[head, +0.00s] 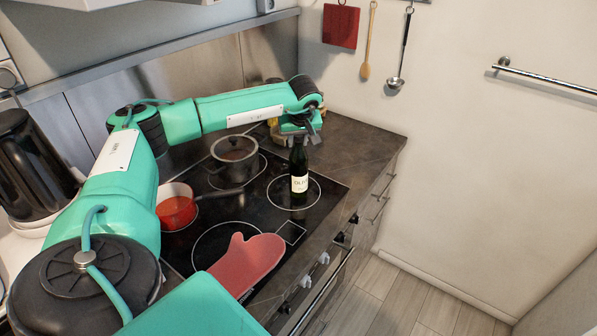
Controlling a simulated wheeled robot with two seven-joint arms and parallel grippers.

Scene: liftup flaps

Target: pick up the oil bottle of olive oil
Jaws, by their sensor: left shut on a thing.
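The olive oil bottle (299,183) is dark with a pale label. The top of the bottle is hidden by the gripper. My right gripper is not in view.
The cooktop (265,212) also bears a grey pot (234,153) and a red saucepan (176,207). A red oven mitt (247,262) lies at its front edge. A black kettle (33,165) stands at left.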

